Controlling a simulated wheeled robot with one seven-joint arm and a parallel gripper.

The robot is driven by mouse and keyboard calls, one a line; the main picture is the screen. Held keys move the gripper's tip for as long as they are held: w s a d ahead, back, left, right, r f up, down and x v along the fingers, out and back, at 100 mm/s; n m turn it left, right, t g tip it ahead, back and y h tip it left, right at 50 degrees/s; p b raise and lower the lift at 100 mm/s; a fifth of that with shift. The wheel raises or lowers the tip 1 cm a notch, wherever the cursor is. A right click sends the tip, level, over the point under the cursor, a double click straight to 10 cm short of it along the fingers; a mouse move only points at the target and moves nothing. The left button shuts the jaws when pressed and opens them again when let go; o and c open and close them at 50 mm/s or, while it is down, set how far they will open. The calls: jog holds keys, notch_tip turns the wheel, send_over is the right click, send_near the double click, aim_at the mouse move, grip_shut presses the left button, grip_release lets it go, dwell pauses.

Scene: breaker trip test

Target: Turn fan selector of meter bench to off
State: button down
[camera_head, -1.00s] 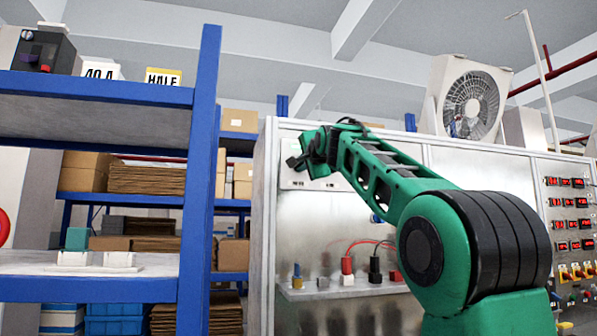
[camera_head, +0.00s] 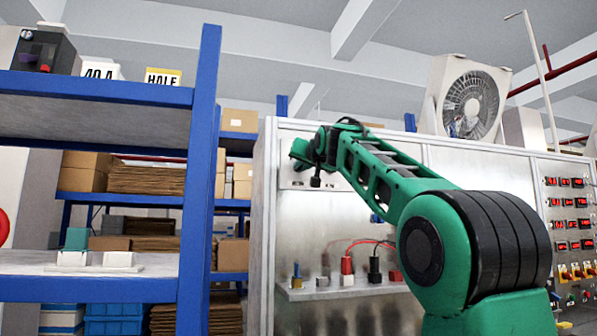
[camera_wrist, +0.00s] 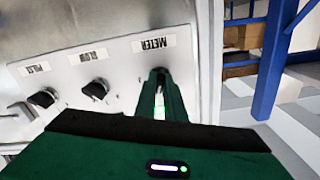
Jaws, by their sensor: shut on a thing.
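In the wrist view, a pale panel plate (camera_wrist: 120,65) carries a row of black knobs, seen upside down. The knob at the label that reads METER (camera_wrist: 154,43) is mostly hidden behind my gripper (camera_wrist: 161,80), whose green fingers are shut around it. A middle black knob (camera_wrist: 95,88) and a left black knob (camera_wrist: 43,98) stand free beside it, with labels too blurred to read surely. In the head view, my gripper (camera_head: 298,155) is at the upper left of the metal bench (camera_head: 325,228). Which way the held knob points is hidden.
A blue shelf post (camera_head: 200,170) stands close left of the bench; it holds boxes. Below the plate, terminals with red and black plugs (camera_head: 347,270) and wires stick out. A fan (camera_head: 470,102) sits on top. Displays and switches fill the right panel (camera_head: 570,225).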

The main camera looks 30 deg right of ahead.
jog(key=n, duration=0.6)
jog(key=shift+w+f, duration=0.1)
jog(key=shift+f, duration=0.15)
jog(key=n, duration=0.6)
jog(key=shift+n, duration=0.3)
jog(key=c, duration=1.8)
grip_release()
jog(key=shift+a, duration=0.1)
jog(key=shift+c, duration=0.2)
jog(key=shift+r, duration=0.15)
jog(key=v, duration=1)
jog(key=shift+s, duration=0.35)
